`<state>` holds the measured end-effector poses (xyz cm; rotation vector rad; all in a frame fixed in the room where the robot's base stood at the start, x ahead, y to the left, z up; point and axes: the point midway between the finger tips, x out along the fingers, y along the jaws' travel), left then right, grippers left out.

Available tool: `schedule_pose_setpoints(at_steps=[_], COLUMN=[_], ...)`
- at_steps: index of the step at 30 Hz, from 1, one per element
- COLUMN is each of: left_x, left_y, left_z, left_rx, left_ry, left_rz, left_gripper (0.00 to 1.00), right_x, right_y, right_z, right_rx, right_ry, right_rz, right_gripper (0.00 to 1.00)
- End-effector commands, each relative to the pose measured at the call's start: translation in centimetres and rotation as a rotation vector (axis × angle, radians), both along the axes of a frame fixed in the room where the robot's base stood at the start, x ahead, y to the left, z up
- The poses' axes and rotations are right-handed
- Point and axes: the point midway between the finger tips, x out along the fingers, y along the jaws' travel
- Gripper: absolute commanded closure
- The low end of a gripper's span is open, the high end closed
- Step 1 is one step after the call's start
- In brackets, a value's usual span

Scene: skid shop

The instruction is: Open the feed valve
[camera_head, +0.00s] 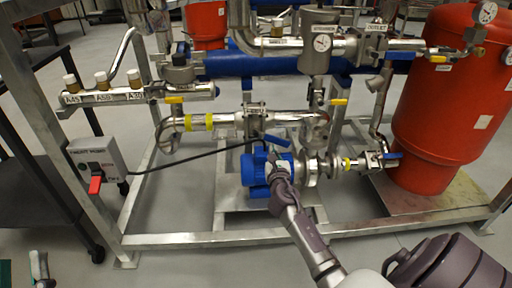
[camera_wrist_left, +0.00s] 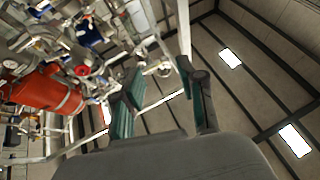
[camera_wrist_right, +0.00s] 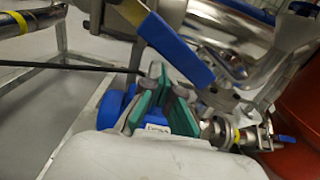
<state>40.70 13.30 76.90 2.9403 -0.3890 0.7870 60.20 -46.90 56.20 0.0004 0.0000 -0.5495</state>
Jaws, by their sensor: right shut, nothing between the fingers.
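A valve with a blue lever (camera_head: 277,140) sits on the pipework in the middle of the skid, above the blue pump motor (camera_head: 253,172). The same lever (camera_wrist_right: 176,48) is large in the right wrist view, slanting down to the right. I cannot read a label that names it as the feed valve. My right gripper (camera_head: 273,160) is shut and empty, just below the lever; in the right wrist view its green fingertips (camera_wrist_right: 160,88) are close to the lever's lower end, and contact is unclear. My left gripper (camera_wrist_left: 160,88) is open and empty, away from the valve.
A second blue lever (camera_head: 393,156) is on the low pipe beside the red tank (camera_head: 450,100). Yellow levers (camera_head: 174,100) are on other pipes. A switch box with a red handle (camera_head: 96,183) is on the left frame post. The frame's front rail (camera_head: 200,238) crosses below.

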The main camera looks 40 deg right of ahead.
Motion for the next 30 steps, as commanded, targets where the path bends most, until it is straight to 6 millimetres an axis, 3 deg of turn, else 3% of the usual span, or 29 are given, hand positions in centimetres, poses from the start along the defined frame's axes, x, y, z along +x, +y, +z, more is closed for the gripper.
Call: schedule_pose_setpoints(at_steps=[12,30], left_x=[0.2,1.9], left_y=[0.0,0.4], left_z=[-0.3,-5.5], left_rx=[0.007,0.095], left_ry=[0.025,0.343], left_rz=[0.001,0.02], left_gripper=[0.6,0.6], right_x=[-0.1,-0.6], right_y=[-0.2,-0.9], right_z=[0.2,1.4], right_rx=[-0.001,-0.002], right_ry=[0.0,0.001], right_rz=[-0.002,-0.002], right_gripper=[1.0,1.0])
